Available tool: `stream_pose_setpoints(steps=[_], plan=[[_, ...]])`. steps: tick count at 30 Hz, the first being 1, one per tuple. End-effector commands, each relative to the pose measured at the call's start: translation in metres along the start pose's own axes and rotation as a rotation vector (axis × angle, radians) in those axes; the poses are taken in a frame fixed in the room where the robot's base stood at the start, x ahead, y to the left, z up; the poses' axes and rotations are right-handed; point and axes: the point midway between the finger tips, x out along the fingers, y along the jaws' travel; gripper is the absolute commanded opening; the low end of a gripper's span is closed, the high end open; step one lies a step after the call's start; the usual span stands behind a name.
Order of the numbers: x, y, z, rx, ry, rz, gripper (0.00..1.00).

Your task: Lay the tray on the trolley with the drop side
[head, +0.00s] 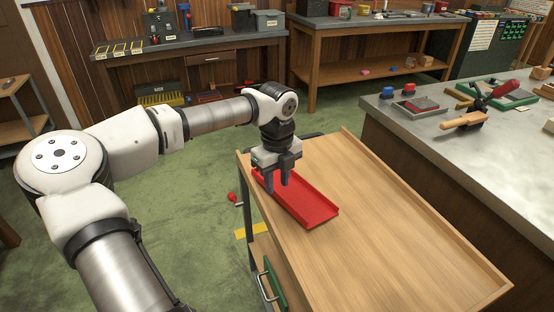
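A shallow red tray (308,207) with low raised walls lies along the left part of the trolley's wooden top (390,240). It looks flat on the top, though a small gap beneath it could not be told. The trolley has a raised rim along its right side. Its left side shows no clear raised rim. My gripper (276,183) points down over the tray's far left end. Its two dark fingers are apart, with a gap between them. The fingertips are at or just above the tray, and their contact with it cannot be told.
A red knob (232,196) sticks out left of the trolley, near a yellow strip (252,231) low down. A grey-topped bench (470,160) with tools stands close on the right. Workbenches line the back wall. Green floor is open at left.

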Motion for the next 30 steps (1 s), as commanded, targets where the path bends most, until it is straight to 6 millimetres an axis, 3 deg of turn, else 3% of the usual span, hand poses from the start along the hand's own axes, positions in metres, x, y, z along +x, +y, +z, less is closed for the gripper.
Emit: stream_pose_setpoints(steps=[7, 18, 26, 30], plan=[[0.027, 0.0, 0.0, 0.0, 0.0, 0.001, 0.31], [0.033, 0.0, 0.0, 0.0, -0.001, 0.0, 0.31], [0.032, 0.0, 0.0, 0.0, -0.001, 0.0, 0.0], [0.032, 0.0, 0.0, 0.0, -0.001, 0.0, 0.0]])
